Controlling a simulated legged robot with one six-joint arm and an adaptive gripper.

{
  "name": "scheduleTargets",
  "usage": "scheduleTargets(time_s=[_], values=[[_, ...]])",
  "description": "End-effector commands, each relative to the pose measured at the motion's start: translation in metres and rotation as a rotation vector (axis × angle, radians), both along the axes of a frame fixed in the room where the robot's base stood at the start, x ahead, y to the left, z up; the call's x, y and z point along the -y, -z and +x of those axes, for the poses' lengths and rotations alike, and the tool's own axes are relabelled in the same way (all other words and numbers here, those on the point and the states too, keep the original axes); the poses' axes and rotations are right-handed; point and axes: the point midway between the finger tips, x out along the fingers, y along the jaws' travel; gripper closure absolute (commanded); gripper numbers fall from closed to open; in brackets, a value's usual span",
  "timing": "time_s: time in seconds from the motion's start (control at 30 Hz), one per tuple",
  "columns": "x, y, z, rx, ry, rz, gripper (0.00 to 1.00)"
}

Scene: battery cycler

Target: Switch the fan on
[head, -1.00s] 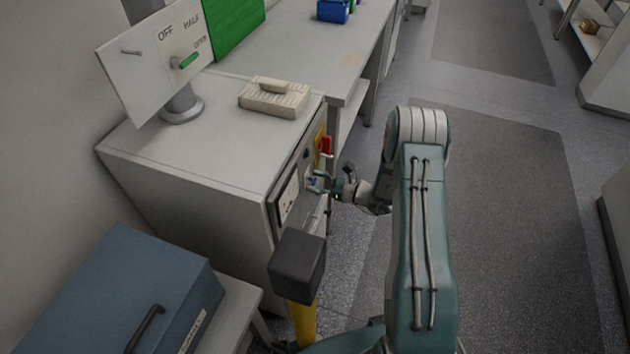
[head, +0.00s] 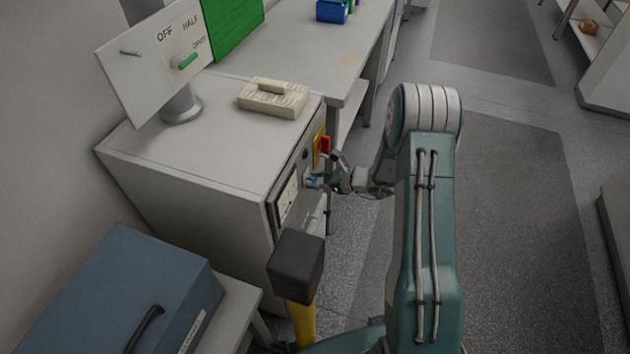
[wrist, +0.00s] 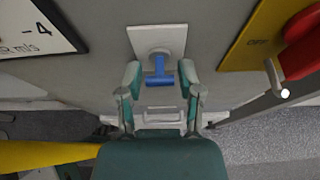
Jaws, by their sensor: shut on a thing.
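A blue T-shaped handle (wrist: 159,72) sits on a small white plate (wrist: 172,40) on the front of the grey cabinet (head: 190,190). I cannot read a fan label on it, nor tell which position it is in. My gripper (wrist: 160,74) has a finger on either side of the blue handle and is shut on it. In the head view my gripper (head: 316,180) is at the cabinet front, covering most of the handle. A meter with a "-4" mark and "m/s" (wrist: 35,28) is left of the plate in the wrist view.
A red handle (wrist: 302,45) on a yellow plate marked OFF (wrist: 257,38) is close on the right. A dark block on a yellow post (head: 297,268) stands near the cabinet.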

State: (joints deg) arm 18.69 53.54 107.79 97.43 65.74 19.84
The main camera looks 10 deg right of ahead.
Motion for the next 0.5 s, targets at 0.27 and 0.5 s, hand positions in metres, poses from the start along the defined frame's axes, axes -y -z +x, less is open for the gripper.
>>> scheduleTargets(time_s=[0.27, 0.5], values=[[-0.0008, -0.0071, 0.0034, -0.087, 0.002, -0.143, 1.0], [-0.0008, -0.0082, 0.0037, -0.13, 0.003, -0.205, 1.0]])
